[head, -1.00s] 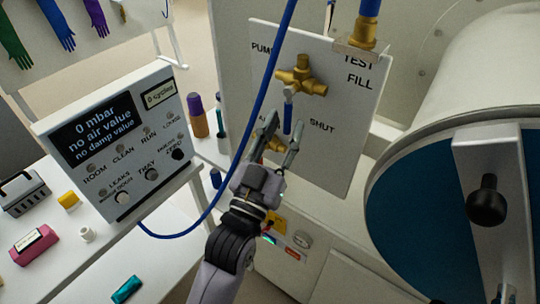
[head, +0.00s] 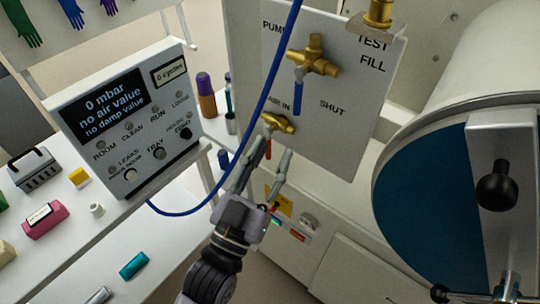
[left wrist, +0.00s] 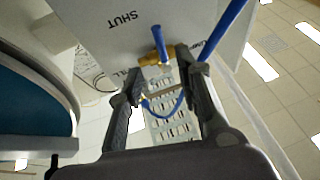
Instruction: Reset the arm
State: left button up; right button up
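My left gripper (head: 266,160) is in the middle of the head view, just below the lower brass valve (head: 278,124), marked as an air inlet. Its two fingers are apart, with nothing seen held between them. The upper brass valve (head: 314,61) has a blue handle (head: 298,97) that points down. In the left wrist view, the open fingers (left wrist: 165,78) frame a brass valve with a blue handle beyond them. My right gripper is not in view.
A white panel (head: 345,130) carries the valves. A blue hose (head: 265,85) loops past my left gripper to the control box (head: 130,115), which reads 0 mbar. A round blue door (head: 420,200) with a black knob (head: 497,185) stands at the right. Small items lie on the left table.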

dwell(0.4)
pick_arm(q)
jog(key=w+f+g+y, duration=0.25)
jog(key=f+g, duration=0.25)
jog(key=f, duration=1.7)
jog(key=s+a+f+g+y, duration=0.1)
jog(key=s+a+f+g, duration=0.2)
jog(key=f, duration=0.9)
jog(key=s+a+f+g+y, duration=0.2)
jog(key=a+f, duration=0.1)
jog(key=f, duration=0.9)
jog(key=s+a+f+n+g+y, duration=0.15)
jog(key=s+a+f+g, duration=0.4)
jog(key=s+f, duration=0.7)
jog(key=s+a+f+g, duration=0.1)
jog(key=s+a+f, duration=0.2)
jog(key=s, duration=0.3)
jog(key=s+a+f+g+y, duration=0.1)
jog(key=s+a+f, duration=0.3)
jog(key=s, duration=0.2)
jog(key=s+a+f+n+g+y, duration=0.1)
jog(key=s+a+f+g, duration=0.1)
jog(key=s, duration=0.4)
notch_tip(320, 180, down, 2)
jog(key=shift+a+f, duration=0.1)
jog(key=shift+a, duration=0.7)
